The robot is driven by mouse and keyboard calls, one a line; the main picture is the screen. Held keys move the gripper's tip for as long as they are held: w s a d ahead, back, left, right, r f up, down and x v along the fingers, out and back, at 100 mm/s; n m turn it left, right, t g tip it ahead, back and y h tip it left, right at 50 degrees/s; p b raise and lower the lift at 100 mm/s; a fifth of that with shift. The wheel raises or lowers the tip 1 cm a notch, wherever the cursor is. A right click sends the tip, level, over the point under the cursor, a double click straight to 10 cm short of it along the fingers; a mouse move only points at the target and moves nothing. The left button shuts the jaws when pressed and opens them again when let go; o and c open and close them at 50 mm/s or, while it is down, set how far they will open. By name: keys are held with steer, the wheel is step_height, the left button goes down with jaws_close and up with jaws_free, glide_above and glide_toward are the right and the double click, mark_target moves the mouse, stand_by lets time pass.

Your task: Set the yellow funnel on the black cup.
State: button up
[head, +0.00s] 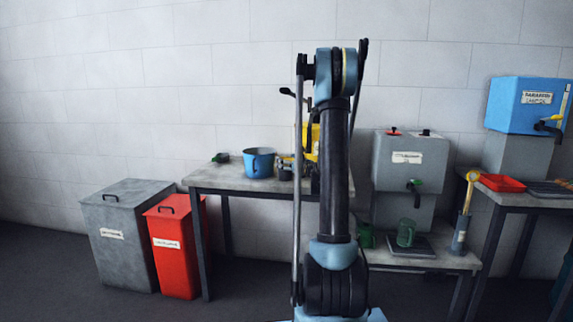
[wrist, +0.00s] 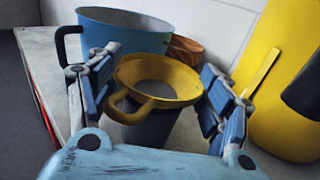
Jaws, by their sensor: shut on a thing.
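The yellow funnel (wrist: 190,87), a wide ring with a loop handle toward me, is between the fingers of my gripper (wrist: 158,72) in the wrist view. My gripper is shut on the funnel, with a blue-padded finger at each side of its rim. The black cup (wrist: 150,129) shows dark grey directly below the funnel. The funnel's rim hides the cup's mouth, so I cannot tell whether the funnel rests on it or hangs just above. In the head view my arm covers most of this spot.
A blue pot (head: 259,163) stands close by on the left table (head: 236,183); it also shows in the wrist view (wrist: 125,40). A brown bowl (wrist: 186,50) is behind the funnel. A tall yellow can (wrist: 285,75) stands close on the right. The table's left end is mostly clear.

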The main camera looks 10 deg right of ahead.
steer(key=o, duration=1.1)
steer(key=shift+o, duration=0.2)
steer(key=shift+s+d+r, duration=0.1)
steer(key=shift+s, duration=0.1)
steer(key=shift+r+v, duration=0.25)
steer(key=shift+v, duration=0.85)
steer(key=shift+r+v, duration=0.25)
steer(key=shift+v, duration=0.9)
steer(key=shift+r, duration=3)
